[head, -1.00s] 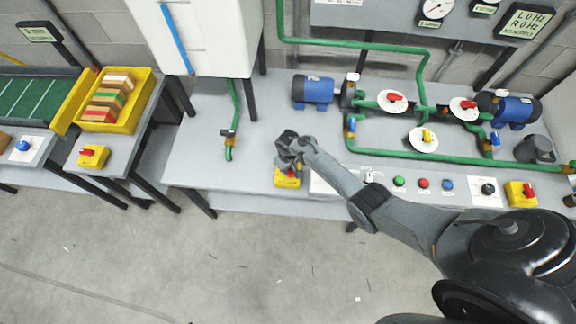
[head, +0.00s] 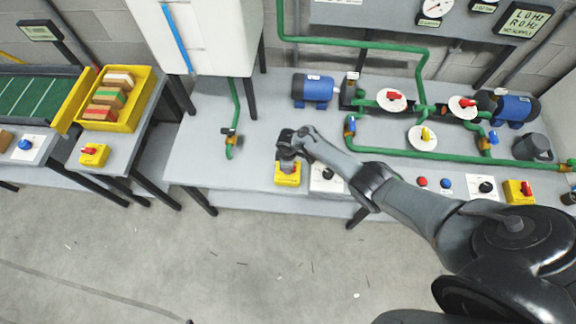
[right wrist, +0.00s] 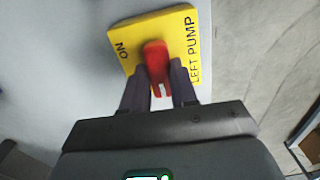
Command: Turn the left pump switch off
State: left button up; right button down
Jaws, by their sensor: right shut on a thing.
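The left pump switch is a yellow plate (right wrist: 132,33) with a red handle (right wrist: 156,62), lettered ON and LEFT PUMP in the right wrist view. ON is at the plate's left edge; the handle runs roughly up and down in that picture, not toward ON. My right gripper (right wrist: 158,84) is shut on the red handle, one dark finger on each side. In the head view, the yellow plate (head: 287,180) is at the bench's front edge with my right gripper (head: 287,166) over it, hiding the handle. My left gripper is not in view.
A white panel with a black knob (head: 327,174) is just right of the switch. Red and blue buttons and another yellow switch (head: 518,192) lie farther right. Green pipes (head: 440,157) and a blue motor (head: 313,88) stand behind. Bare bench (head: 200,150) is to the left.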

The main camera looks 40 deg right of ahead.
jog(key=shift+n, duration=0.4)
jog(key=c, duration=0.9)
grip_release()
jog(key=shift+r, duration=0.3)
notch_tip(320, 180, up, 10)
jog(key=p, duration=0.4)
jog(key=shift+p, duration=0.3)
